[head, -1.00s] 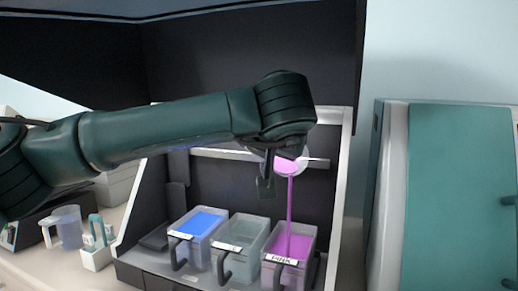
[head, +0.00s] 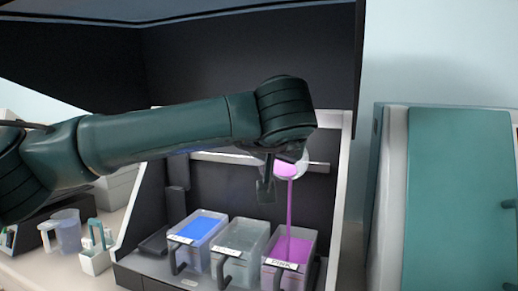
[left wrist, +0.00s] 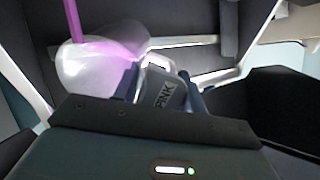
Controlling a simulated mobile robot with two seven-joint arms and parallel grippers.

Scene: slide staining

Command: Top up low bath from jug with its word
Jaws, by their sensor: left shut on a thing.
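My left gripper (head: 266,188) is shut on a clear jug (head: 292,164) with pink liquid, held tilted above the baths. The left wrist view also shows the jug (left wrist: 98,72), with a tag reading PINK (left wrist: 164,93) between the fingers. A pink stream (head: 289,210) falls from the jug into the right bath (head: 309,245), which holds pink liquid and has a PINK label. The middle bath (head: 240,245) holds pale, nearly clear liquid. The left bath (head: 204,228) holds blue liquid. Their labels are too small to read surely. My right gripper is not in view.
The baths stand side by side in a dark staining station (head: 150,268) with pale edges. Another clear jug (head: 67,232) and a white caddy with a green handle (head: 96,258) stand on the counter at left. A teal cabinet (head: 458,200) stands at right.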

